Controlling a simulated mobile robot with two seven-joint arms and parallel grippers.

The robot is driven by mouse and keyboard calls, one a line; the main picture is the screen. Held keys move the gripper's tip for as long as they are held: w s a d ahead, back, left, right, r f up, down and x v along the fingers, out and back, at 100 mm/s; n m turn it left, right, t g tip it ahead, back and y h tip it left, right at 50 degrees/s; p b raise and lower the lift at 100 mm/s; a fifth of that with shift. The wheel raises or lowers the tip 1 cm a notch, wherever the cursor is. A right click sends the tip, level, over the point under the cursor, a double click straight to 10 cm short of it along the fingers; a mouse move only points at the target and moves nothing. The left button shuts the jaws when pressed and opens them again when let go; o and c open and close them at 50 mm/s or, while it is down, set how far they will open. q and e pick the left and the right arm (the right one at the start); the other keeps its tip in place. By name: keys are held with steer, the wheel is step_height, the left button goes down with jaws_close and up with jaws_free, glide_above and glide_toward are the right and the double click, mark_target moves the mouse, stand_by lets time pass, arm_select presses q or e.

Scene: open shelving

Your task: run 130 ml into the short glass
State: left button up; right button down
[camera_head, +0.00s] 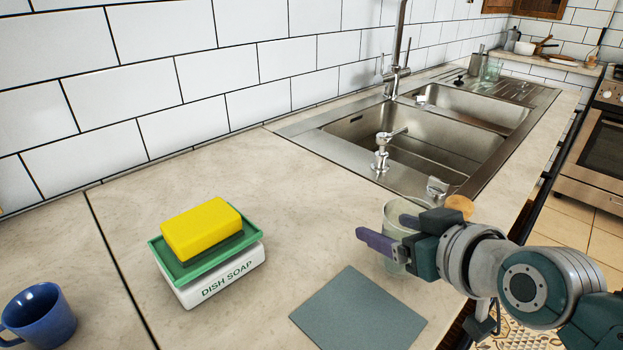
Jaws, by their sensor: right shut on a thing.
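A clear, greenish glass (392,215) is at the counter's front edge, below the sink. My right gripper (388,232) is shut on it, one purple finger in front and the other behind. The fingers hide part of the glass, and I cannot tell whether its base touches the counter. I cannot make out any liquid in it. A tall metal faucet (398,45) rises behind the sink (430,140). A small metal spout (381,150) stands at the sink's near edge. Another greenish glass (490,70) stands near the drainboard at the back. My left gripper is not in view.
A yellow sponge (201,228) lies on a green tray (190,268) atop a white dish soap box (225,284). A blue mug (40,315) stands front left. A grey-blue mat (358,308) lies near the front edge. A round tan thing (459,205) is behind my gripper.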

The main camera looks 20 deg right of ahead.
step_height(320, 180, up, 18)
steer(key=p, duration=0.5)
steer(key=shift+r, duration=0.25)
